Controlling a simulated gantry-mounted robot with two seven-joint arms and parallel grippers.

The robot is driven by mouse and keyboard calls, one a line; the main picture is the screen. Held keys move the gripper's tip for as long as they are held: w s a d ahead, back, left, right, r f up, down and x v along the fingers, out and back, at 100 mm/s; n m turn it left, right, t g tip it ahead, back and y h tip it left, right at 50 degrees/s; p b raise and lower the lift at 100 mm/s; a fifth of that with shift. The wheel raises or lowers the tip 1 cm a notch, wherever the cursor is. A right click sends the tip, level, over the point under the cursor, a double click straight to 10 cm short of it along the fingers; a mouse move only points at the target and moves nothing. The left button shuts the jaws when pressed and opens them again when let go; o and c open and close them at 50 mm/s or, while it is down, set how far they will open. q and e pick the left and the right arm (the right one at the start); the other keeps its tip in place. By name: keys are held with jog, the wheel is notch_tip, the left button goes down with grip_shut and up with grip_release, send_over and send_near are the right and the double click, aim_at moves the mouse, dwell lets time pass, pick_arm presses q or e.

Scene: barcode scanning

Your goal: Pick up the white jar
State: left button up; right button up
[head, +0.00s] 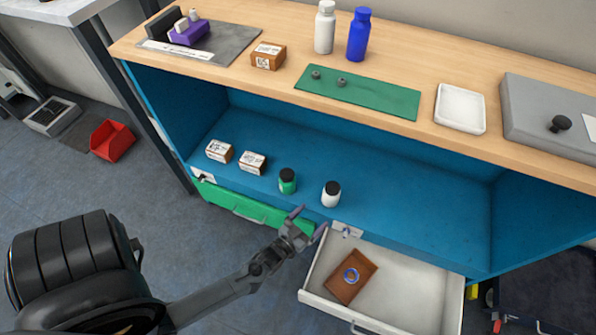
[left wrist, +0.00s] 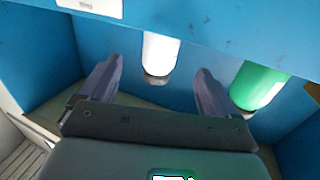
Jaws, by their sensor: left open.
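The white jar (head: 331,196) with a black lid stands upright on the blue shelf, near its front edge. My left gripper (head: 310,222) is in front of and a little left of it in the head view, open and empty. In the left wrist view, the white jar (left wrist: 160,52) appears upside down, beyond and between the spread fingers (left wrist: 160,68). I cannot tell the exact gap, but no finger visibly touches it. My right gripper is not in view.
A green jar (head: 287,181) stands left of the white jar, with two small boxes (head: 252,162) farther left. The wooden tabletop (head: 420,60) overhangs the shelf. The shelf's right side is clear.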

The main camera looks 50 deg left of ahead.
aim_at(327, 198)
pick_arm(q)
jog(key=shift+n+y, duration=0.3)
jog(key=w+r, duration=0.1)
jog(key=w, duration=0.1)
jog(key=w+r, duration=0.2)
jog(key=shift+a+r, duration=0.1)
jog(key=shift+a, duration=0.05)
jog(key=x, duration=0.3)
jog(key=shift+w+a+r+b, duration=0.1)
jog(key=shift+w+a+b, duration=0.1)
jog(key=shift+a+b, duration=0.15)
jog(key=shift+w, duration=0.25)
jog(key=shift+w+b, duration=0.25)
jog(key=shift+b, duration=0.25)
jog(key=b+x, duration=0.2)
jog(key=x, duration=0.2)
jog(key=shift+a+b, duration=0.15)
jog(key=shift+b, duration=0.25)
jog(key=shift+w, duration=0.35)
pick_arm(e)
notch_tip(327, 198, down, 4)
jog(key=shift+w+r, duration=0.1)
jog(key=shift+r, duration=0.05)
